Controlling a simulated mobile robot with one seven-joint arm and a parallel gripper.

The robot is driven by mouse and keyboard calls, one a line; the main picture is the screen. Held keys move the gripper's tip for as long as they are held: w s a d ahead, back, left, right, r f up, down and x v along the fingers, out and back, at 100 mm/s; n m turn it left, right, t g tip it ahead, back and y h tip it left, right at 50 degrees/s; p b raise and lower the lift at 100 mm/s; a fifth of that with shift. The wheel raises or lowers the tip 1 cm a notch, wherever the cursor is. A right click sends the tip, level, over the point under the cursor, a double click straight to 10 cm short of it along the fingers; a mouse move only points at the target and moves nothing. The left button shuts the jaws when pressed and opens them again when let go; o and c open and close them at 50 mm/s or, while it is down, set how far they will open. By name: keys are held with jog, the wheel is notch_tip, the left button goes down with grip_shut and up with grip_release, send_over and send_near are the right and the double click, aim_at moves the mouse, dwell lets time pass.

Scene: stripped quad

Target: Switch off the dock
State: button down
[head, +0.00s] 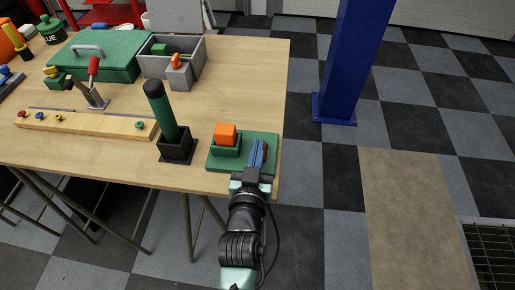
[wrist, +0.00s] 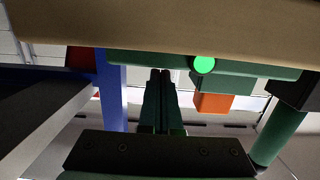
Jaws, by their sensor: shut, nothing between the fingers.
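The dock is a green base plate (head: 213,161) at the table's near right corner, with a green cradle holding an orange block (head: 224,134). In the wrist view, which looks upside down, the dock's edge (wrist: 250,68) carries a lit green round lamp (wrist: 204,64), and the orange block (wrist: 213,102) shows below it. A small red part (head: 265,150), perhaps the switch, stands on the dock's right side. My gripper (head: 258,145) is shut and empty, its fingers over the dock's right part beside the red part. It also shows in the wrist view (wrist: 160,75). Contact cannot be told.
A black holder (head: 176,147) with a dark green cylinder stands left of the dock. A wooden strip (head: 90,124), a grey bin (head: 200,60) and a green case (head: 105,65) lie further left and back. A blue post (head: 345,60) rises right of the table.

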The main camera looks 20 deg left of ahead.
jog(key=shift+r+p, duration=0.1)
jog(key=shift+p, duration=0.4)
jog(key=g+p, duration=0.1)
jog(key=p, duration=0.1)
jog(key=shift+w+p, duration=0.15)
jog(key=shift+p, duration=0.15)
jog(key=shift+f+b, duration=0.3)
jog(key=shift+f, duration=0.15)
jog(key=r+p, duration=0.3)
jog(key=r, duration=0.1)
jog(key=shift+w+a+r, duration=0.1)
jog(key=shift+w, duration=0.15)
jog(key=r+v, duration=0.1)
jog(key=v, duration=0.9)
jog(key=shift+r+b, duration=0.2)
jog(key=shift+b, duration=0.1)
jog(key=shift+w+a, duration=0.15)
jog(key=shift+w, duration=0.05)
